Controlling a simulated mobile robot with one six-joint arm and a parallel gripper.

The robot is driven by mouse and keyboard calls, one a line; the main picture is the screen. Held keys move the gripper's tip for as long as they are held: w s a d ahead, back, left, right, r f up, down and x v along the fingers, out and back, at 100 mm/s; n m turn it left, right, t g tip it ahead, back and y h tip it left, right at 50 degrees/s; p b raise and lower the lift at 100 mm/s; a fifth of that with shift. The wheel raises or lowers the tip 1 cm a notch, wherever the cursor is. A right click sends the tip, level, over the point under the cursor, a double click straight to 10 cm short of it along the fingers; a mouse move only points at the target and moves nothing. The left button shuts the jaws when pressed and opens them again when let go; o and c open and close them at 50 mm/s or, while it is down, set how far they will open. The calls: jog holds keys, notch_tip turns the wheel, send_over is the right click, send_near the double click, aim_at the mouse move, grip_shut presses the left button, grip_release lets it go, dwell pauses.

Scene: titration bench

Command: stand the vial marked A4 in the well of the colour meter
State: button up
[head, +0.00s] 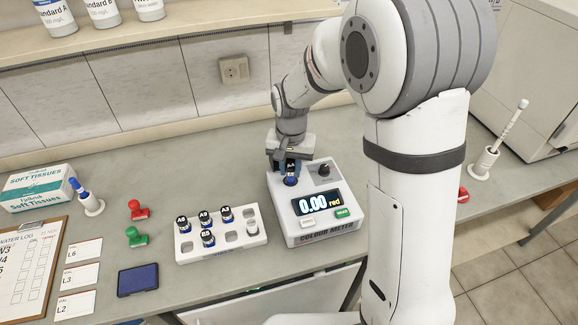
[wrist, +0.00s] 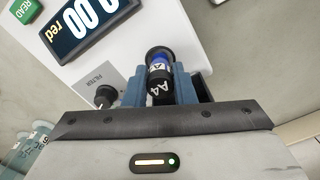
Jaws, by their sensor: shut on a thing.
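The vial marked A4 (wrist: 159,83) has a dark cap with white lettering and a blue band. My gripper (head: 290,165) is shut on it, and the blue fingers flank the vial in the wrist view. The colour meter (head: 320,229) is a white box with a display reading 0.00 yellow-lit "red". In the head view the vial (head: 291,168) is at the meter's back left, right at the well. A dark round rim shows at the vial's far end in the wrist view. I cannot tell how deep the vial sits in the well.
A white rack (head: 213,256) with several capped vials stands left of the meter. The meter's dark knob (head: 324,170) is close to my gripper. Red (head: 138,210) and green stamps (head: 136,236), an ink pad (head: 138,280) and cards lie farther left.

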jog(key=shift+f+b, duration=0.8)
jog(key=shift+f, duration=0.4)
jog(key=o, duration=1.5)
jog(key=shift+r+p, duration=2.05)
jog(key=shift+r, duration=1.05)
jog(key=shift+f, duration=0.1)
